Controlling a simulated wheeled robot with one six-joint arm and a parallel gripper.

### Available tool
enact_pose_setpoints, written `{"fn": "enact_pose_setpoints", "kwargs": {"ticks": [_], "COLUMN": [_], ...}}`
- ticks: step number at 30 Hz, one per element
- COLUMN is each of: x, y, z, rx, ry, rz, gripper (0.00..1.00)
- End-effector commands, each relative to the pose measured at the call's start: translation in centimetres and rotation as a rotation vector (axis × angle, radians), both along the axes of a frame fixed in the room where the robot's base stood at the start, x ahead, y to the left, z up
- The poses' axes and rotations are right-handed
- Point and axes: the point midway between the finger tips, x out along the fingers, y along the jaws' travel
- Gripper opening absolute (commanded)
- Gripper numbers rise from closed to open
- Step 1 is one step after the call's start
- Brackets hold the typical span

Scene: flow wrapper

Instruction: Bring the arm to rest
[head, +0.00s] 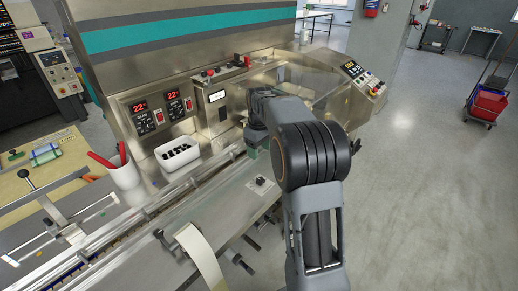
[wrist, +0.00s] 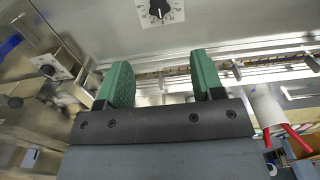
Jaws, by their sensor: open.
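My arm reaches up from the bottom of the head view, bends at a large dark joint and extends towards the steel wrapping machine (head: 215,150). My gripper (head: 252,150) is mostly hidden behind my arm there, with a bit of green finger showing. In the wrist view my gripper (wrist: 160,85) has two green fingers spread wide apart with nothing between them. A dial with a black knob (wrist: 157,10) on a steel plate lies beyond the fingertips.
A white bin of black parts (head: 180,154) and a white cup with red-handled tools (head: 126,176) stand left of my arm. A control panel (head: 362,76) is behind it. Open grey floor (head: 430,190) lies to the right, with a red-bucket cart (head: 487,103) farther off.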

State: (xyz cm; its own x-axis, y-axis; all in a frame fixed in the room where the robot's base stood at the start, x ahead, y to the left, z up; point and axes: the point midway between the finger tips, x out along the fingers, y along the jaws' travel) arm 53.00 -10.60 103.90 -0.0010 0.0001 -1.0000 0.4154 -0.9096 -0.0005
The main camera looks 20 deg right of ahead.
Motion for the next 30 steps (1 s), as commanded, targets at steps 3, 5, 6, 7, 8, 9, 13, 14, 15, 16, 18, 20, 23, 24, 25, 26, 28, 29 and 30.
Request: {"fn": "enact_pose_setpoints", "kwargs": {"ticks": [3, 5, 6, 7, 8, 9, 13, 14, 15, 16, 18, 20, 23, 24, 25, 26, 28, 29, 30], "x": [0.0, 0.0, 0.0, 0.0, 0.0, 0.0, 0.0, 0.1, 0.3, 0.4, -0.6, -2.1, -5.4, -7.1, -8.2, -9.4, -12.2, -13.4, -14.9], "y": [0.0, 0.0, 0.0, 0.0, 0.0, 0.0, 0.0, 0.0, -0.1, -0.1, 0.1, 0.6, 2.3, 3.1, 3.7, 4.4, 5.7, 6.2, 6.9], "z": [0.0, 0.0, 0.0, 0.0, 0.0, 0.0, 0.0, 0.0, 0.0, -0.2, -2.3, -2.9, -3.0, -2.8, -2.6, -2.5, -2.3, -2.3, -2.2], "rx": [0.000, 0.000, 0.000, 0.000, 0.000, 0.000, -0.001, -0.001, -0.003, -0.004, 0.000, 0.000, 0.000, 0.001, 0.003, 0.005, 0.010, 0.014, 0.019], "ry": [0.000, 0.000, 0.000, -0.001, 0.000, -0.001, -0.001, -0.005, -0.015, -0.022, 0.001, 0.001, -0.021, -0.037, -0.050, -0.065, -0.096, -0.110, -0.130], "rz": [0.000, 0.000, 0.000, 0.000, 0.000, 0.000, -0.012, -0.025, -0.052, -0.081, -0.167, -0.237, -0.340, -0.375, -0.400, -0.421, -0.461, -0.473, -0.485], "gripper": [0.61, 0.61, 0.61, 0.61, 0.61, 0.61, 0.61, 0.61, 0.61, 0.61, 0.61, 0.61, 0.61, 0.61, 0.61, 0.61, 0.61, 0.61, 0.61]}}
